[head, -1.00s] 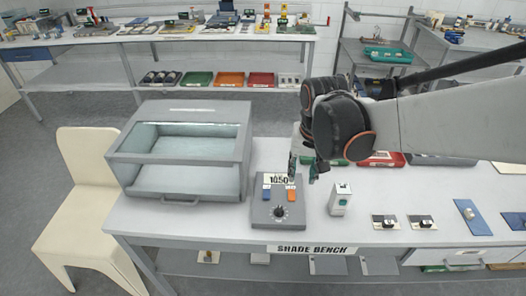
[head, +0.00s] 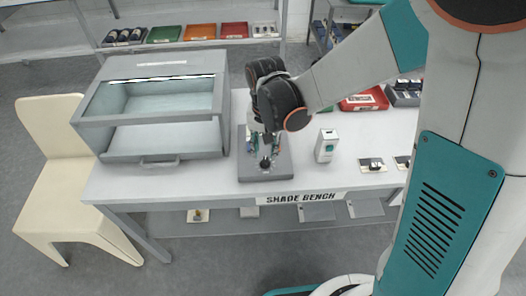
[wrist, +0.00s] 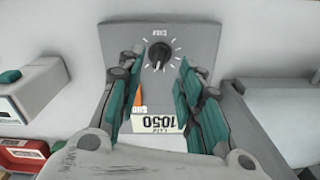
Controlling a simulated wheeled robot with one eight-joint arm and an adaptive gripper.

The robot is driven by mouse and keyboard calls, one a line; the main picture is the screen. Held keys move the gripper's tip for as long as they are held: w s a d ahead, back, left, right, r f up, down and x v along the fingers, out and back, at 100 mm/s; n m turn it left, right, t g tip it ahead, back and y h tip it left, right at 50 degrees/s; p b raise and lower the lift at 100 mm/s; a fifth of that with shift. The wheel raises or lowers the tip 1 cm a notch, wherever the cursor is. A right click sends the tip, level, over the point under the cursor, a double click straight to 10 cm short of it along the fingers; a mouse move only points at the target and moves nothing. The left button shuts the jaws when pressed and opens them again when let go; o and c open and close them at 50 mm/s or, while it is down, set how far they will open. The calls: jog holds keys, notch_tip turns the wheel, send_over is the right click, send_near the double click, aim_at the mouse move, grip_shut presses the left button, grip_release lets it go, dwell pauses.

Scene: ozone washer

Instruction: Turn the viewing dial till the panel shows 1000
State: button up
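The viewing dial is a black round knob (wrist: 159,56) with white tick marks on a grey control box (wrist: 190,32). In the head view the dial (head: 265,163) shows at the front of the box (head: 262,178). The panel display (wrist: 158,122) reads 1050, upside down in the wrist view. My gripper (wrist: 157,70) is open, its teal-padded fingers apart on either side over the box, with the dial just beyond the fingertips in view. Contact with the dial cannot be told. An orange button (wrist: 138,97) is partly hidden by a finger.
A grey glass-topped cabinet (head: 150,110) stands left of the box. A white device with a green button (head: 326,146) stands to the right. Red tray (head: 365,100) and small switch plates (head: 372,165) lie further right. A cream chair (head: 50,160) is at left.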

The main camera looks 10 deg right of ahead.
aim_at(265, 160)
jog(key=shift+f+b, duration=0.7)
jog(key=shift+f, duration=1.65)
grip_shut()
